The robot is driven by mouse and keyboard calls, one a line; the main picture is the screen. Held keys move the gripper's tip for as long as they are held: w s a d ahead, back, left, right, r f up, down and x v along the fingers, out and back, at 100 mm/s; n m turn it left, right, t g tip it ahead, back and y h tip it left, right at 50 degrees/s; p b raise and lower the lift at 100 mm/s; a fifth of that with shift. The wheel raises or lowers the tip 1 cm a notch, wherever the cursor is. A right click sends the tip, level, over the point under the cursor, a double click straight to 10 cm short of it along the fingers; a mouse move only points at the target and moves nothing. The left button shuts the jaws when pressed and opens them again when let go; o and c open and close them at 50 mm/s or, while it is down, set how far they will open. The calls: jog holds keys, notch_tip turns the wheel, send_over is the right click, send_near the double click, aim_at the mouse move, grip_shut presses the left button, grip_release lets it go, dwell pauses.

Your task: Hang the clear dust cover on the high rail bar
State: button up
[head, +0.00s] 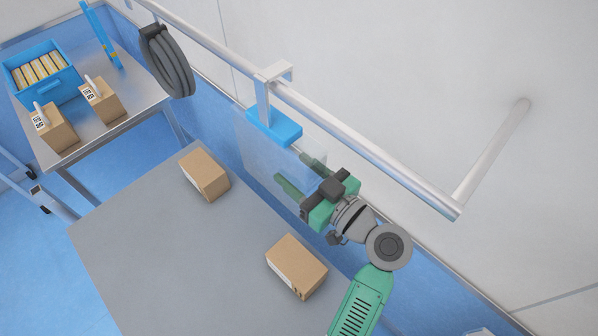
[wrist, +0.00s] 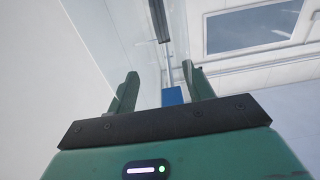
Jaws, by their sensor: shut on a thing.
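The clear dust cover (head: 262,158) is a see-through sheet below a blue top block (head: 273,127) with a pale hook (head: 263,98). The hook's top overlaps the high rail bar (head: 345,139) in the head view; whether it rests on the bar or hovers over it, I cannot tell. My gripper (head: 298,176) is shut on the clear dust cover, its green fingers on the sheet below and right of the block. In the wrist view the blue block (wrist: 172,96) shows beyond my fingers (wrist: 160,74), with the faint sheet around them.
A dark coiled hose (head: 168,62) hangs from the bar further left. The bar's end post (head: 490,157) runs to the wall at right. A grey table (head: 150,230) below holds two cartons (head: 204,175) (head: 296,266). A side bench holds a blue crate (head: 42,88) and two cartons.

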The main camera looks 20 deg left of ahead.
aim_at(316, 188)
jog(key=shift+r, duration=0.1)
jog(key=o, duration=1.3)
jog(key=b+v, duration=0.1)
jog(key=v, duration=0.6)
jog(key=shift+s+d+b, duration=0.25)
jog(key=shift+d+b, duration=0.05)
jog(key=shift+d, duration=0.05)
